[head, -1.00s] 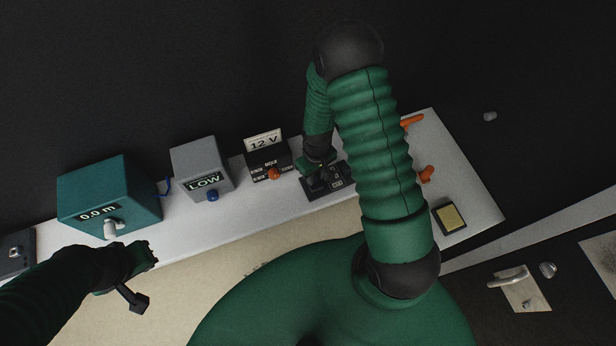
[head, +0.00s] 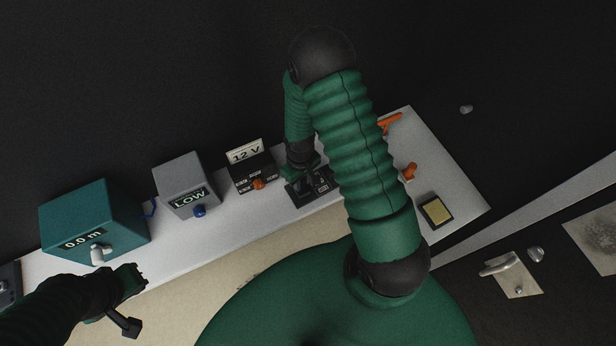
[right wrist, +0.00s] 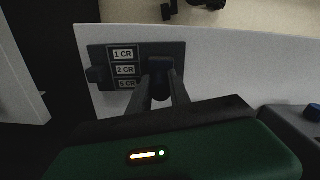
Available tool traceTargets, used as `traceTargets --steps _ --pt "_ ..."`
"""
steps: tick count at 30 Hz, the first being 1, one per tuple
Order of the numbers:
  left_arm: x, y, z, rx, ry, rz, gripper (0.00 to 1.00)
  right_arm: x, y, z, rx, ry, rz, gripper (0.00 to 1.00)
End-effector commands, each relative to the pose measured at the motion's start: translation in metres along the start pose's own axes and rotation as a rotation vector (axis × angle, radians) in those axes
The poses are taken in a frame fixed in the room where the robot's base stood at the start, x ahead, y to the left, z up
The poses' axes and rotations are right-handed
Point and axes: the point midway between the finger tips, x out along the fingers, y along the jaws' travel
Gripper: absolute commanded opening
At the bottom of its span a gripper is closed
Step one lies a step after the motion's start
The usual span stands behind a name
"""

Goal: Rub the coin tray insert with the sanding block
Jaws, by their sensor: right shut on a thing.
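My right gripper (right wrist: 160,92) is shut on a small dark piece (right wrist: 160,68) over a dark flat panel (right wrist: 122,84) in the right wrist view. The panel carries the labels 1 CR, 2 CR and 5 CR. In the head view the panel (head: 320,184) lies on the white counter, with my right gripper (head: 304,177) at its left part. A yellow-topped dark block (head: 436,211) lies on the counter to the right. I cannot tell which piece is the sanding block or the coin tray insert. My left gripper (head: 132,283) hangs empty by the counter's front edge; its jaw opening is unclear.
Left along the counter (head: 245,217) stand a 12 V box (head: 250,171), a grey LOW box (head: 185,180) and a teal 0.0 m box (head: 90,220). Orange handles (head: 392,123) and (head: 408,171) sit right of my arm. Bare counter surrounds the yellow-topped block.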

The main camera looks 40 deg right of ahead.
Motion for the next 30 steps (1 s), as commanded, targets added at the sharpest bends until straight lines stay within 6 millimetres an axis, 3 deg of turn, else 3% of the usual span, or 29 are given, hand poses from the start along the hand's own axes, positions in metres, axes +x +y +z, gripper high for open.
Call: traceTargets --steps 15,25,30 --pt "0.002 0.0 0.0 0.0 0.0 0.0 0.0 0.002 -0.038 -0.007 -0.001 0.0 0.0 0.0" --pt "0.0 0.0 0.0 0.0 0.0 0.0 0.0 0.0 -0.039 -0.007 0.0 -0.001 -0.001 0.0" --pt "-0.015 0.0 -0.004 0.0 0.0 0.0 0.0 -0.019 -0.039 -0.007 0.0 0.0 -0.001 0.0"
